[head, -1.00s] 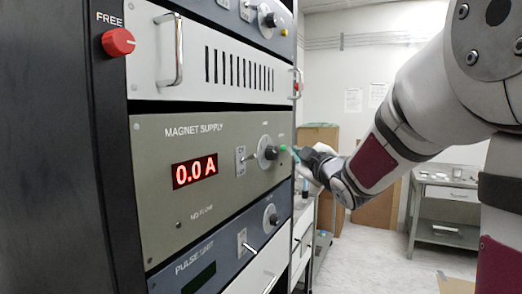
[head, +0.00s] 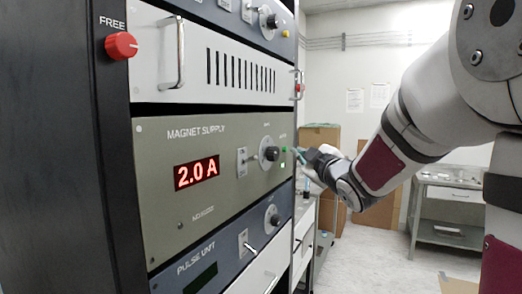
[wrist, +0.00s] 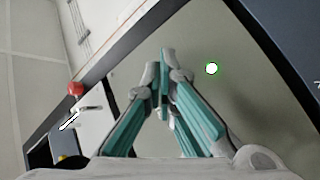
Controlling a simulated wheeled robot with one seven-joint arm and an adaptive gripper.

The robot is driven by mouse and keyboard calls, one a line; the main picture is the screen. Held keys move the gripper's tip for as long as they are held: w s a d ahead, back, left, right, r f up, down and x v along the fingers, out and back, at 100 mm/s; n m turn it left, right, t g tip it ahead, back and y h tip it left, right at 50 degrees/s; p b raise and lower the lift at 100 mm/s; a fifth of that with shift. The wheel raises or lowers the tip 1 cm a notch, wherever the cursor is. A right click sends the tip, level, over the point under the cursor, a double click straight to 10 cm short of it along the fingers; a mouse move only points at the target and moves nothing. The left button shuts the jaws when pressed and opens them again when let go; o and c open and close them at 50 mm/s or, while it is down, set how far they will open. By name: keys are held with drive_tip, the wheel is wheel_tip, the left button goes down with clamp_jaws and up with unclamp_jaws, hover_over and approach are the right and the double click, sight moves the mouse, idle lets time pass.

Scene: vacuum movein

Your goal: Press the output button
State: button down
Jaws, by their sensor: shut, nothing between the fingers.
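The magnet supply (head: 215,215) is an olive panel in the rack, and its red display (head: 196,174) reads 2.0 A. At its right edge is a small green output button (head: 284,150), with a brightly lit green lamp (head: 284,164) just below it. The lit lamp also shows in the wrist view (wrist: 211,68), right of the fingertips. My gripper (head: 298,153) is shut and empty, just right of the button and seemingly a little off the panel. In the wrist view my teal fingers (wrist: 162,60) meet in front of the panel; I cannot make out the button there.
A black knob (head: 271,153) and a toggle switch (head: 241,162) sit left of the button. The pulse unit (head: 215,255) is below. A white panel with a metal handle (head: 172,52) is above. A red knob marked FREE (head: 121,46) is on the rack's left post.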

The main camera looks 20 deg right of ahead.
drive_tip(key=s+d+p, duration=0.2)
drive_tip(key=s+d, duration=0.1)
drive_tip(key=s, duration=0.1)
drive_tip(key=shift+s+d+p, duration=0.3)
drive_tip(key=shift+s, duration=0.1)
idle(0.9)
drive_tip(key=s+a+f+m+g+y, duration=0.1)
drive_tip(key=s+a+f+m+g, duration=0.3)
drive_tip(key=s+a, duration=0.8)
drive_tip(key=s+a+f+m+g+y, duration=0.1)
drive_tip(key=s+a+f+m+g, duration=0.3)
drive_tip(key=s+a+f+g, duration=0.5)
drive_tip(key=s+a, duration=0.2)
drive_tip(key=s, duration=0.5)
drive_tip(key=shift+s+a+f+y, duration=0.25)
drive_tip(key=shift+a+y, duration=0.05)
drive_tip(key=shift+a, duration=0.05)
